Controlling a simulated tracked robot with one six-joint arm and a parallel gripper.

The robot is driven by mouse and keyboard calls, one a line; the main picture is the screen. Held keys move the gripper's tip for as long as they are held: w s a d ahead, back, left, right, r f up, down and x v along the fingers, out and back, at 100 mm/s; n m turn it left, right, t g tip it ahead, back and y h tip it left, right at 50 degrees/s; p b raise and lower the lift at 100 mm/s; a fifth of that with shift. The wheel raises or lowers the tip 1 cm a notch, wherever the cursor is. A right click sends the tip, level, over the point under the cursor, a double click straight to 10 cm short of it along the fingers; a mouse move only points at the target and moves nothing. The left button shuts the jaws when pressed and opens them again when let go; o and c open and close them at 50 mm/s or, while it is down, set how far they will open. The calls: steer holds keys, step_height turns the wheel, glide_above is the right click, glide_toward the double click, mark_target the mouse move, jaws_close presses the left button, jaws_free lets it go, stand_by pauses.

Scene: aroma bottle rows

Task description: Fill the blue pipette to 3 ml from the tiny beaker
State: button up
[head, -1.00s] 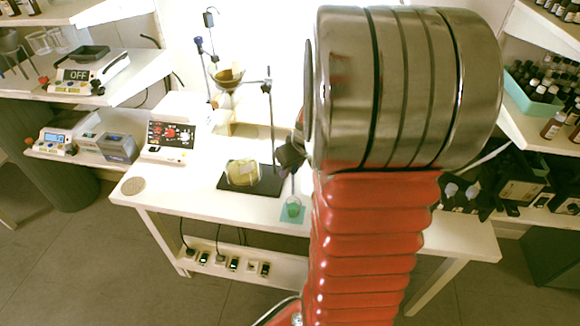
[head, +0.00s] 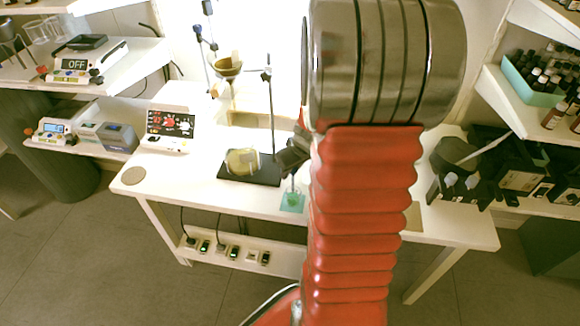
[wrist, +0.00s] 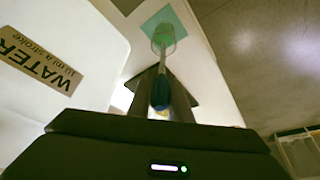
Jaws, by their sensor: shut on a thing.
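My gripper (head: 292,156) is shut on the blue pipette, above the table's front part. In the wrist view the pipette (wrist: 160,92) shows its blue bulb between my fingers (wrist: 162,103), with its pale stem running toward the tiny beaker (wrist: 163,38). The clear beaker stands on a teal square mat (wrist: 177,18). In the head view the beaker (head: 292,199) sits just below my gripper, with greenish colour showing through it. I cannot tell whether the pipette tip is inside the beaker, nor the liquid level in the pipette.
A dark stand base (head: 262,176) with a round yellowish flask (head: 242,161) is left of my gripper. A hotplate with red displays (head: 170,128) stands farther left. A label reading WATER (wrist: 38,58) is at left in the wrist view. A cork disc (head: 133,175) lies at the table's left end.

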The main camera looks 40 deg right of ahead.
steer(key=shift+f, duration=2.05)
steer(key=shift+o, duration=0.7)
jaws_close()
steer(key=shift+c, duration=0.7)
jaws_free()
stand_by(3.8)
